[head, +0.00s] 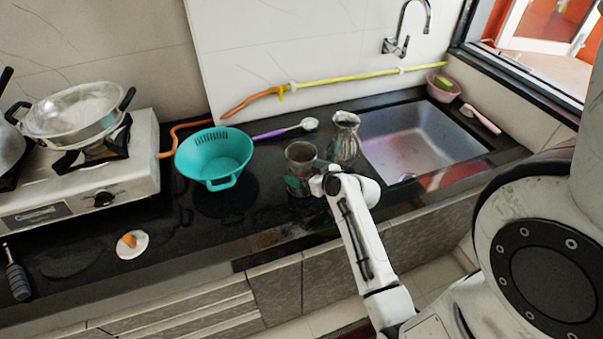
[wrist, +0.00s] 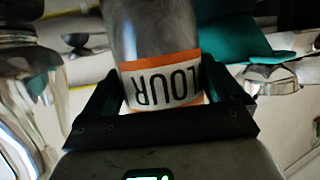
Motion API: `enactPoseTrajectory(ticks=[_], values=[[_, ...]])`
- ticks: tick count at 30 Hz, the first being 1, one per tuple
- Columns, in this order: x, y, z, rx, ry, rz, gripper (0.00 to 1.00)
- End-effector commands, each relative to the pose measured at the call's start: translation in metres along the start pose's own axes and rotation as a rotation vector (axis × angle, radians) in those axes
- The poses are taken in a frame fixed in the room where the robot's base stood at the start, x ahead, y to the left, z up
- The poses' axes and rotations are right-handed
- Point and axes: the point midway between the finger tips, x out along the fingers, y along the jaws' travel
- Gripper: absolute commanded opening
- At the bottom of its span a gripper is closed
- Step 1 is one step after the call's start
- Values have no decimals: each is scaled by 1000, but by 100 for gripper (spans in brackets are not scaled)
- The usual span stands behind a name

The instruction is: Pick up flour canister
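The flour canister (head: 300,157) is a grey-brown cylinder standing on the dark counter, left of the metal pitcher. In the wrist view the canister (wrist: 155,40) shows a white label with orange edges and the letters "LOUR", upside down. My gripper (head: 310,178) is at the canister's near side, with its teal fingers to either side of it. In the wrist view the fingers of my gripper (wrist: 162,88) stand wide apart with the canister between them. Any gap is too small to judge, so I cannot tell whether they press on it.
A metal pitcher (head: 345,140) stands close on the right, before the sink (head: 420,140). A teal colander (head: 213,158) is close on the left, with a purple-handled spoon (head: 285,131) behind. A stove (head: 80,180) holds a pan at far left.

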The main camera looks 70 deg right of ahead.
Motion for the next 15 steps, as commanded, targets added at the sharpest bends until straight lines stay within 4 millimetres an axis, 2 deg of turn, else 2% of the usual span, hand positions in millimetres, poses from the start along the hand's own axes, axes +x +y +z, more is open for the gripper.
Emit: enactPoseTrajectory(ticks=[2,15], values=[[0,0,0,0,0,-1,77],[0,0,-3,-1,5,0,36]])
